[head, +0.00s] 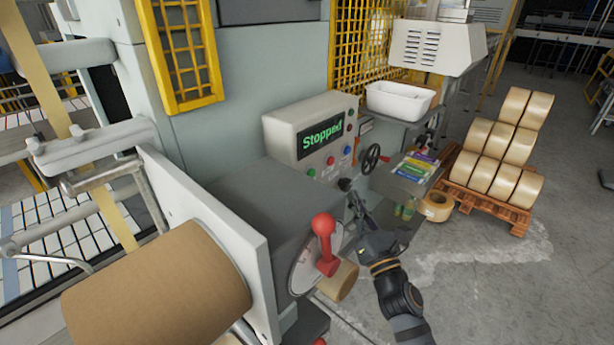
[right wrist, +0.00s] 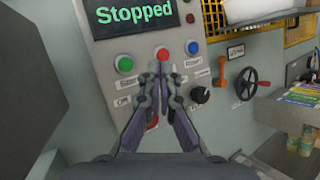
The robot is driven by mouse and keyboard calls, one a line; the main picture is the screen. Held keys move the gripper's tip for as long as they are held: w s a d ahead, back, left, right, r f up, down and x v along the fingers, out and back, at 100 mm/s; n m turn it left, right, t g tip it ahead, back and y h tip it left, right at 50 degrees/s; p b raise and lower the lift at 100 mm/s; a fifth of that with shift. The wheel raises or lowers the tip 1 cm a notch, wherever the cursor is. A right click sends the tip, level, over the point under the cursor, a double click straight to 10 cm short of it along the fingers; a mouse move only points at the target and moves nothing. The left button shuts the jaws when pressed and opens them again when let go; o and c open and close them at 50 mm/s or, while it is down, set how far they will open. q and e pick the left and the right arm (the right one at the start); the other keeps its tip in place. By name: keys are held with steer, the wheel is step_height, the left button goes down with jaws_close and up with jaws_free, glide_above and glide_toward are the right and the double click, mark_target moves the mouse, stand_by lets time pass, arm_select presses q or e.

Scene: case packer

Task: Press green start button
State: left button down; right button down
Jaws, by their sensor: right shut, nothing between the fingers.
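The green start button (right wrist: 125,64) is on the light grey control panel (head: 286,122), below a screen (right wrist: 132,16) that reads "Stopped". The button also shows in the head view (head: 311,172), at the panel's lower left. My right gripper (right wrist: 162,58) is shut and empty in front of the panel. In the right wrist view its tips appear just right of the green button and over the lower edge of a red button (right wrist: 162,54). I cannot tell whether the tips touch the panel. My left gripper is not in view.
A blue button (right wrist: 193,47), a black knob (right wrist: 201,95), an orange-red lever (right wrist: 221,70) and a black handwheel (right wrist: 244,83) lie right of the gripper. In the head view, a red-handled lever (head: 324,240) stands left of my right arm. Tape rolls (head: 494,150) sit on a pallet.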

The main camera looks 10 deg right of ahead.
mark_target(311, 174)
steer(key=shift+s+a+r+n, duration=0.15)
steer(key=shift+r+n, duration=0.1)
steer(key=shift+r, duration=0.2)
steer(key=shift+s+a+r+n, duration=0.15)
steer(key=shift+r+n, duration=0.1)
steer(key=shift+r, duration=0.2)
steer(key=shift+d, duration=0.1)
steer(key=w+a+p, duration=0.3)
steer(key=w+a, duration=0.2)
steer(key=w, duration=0.2)
steer(key=shift+a+p, duration=0.25)
steer(key=shift+p, duration=0.1)
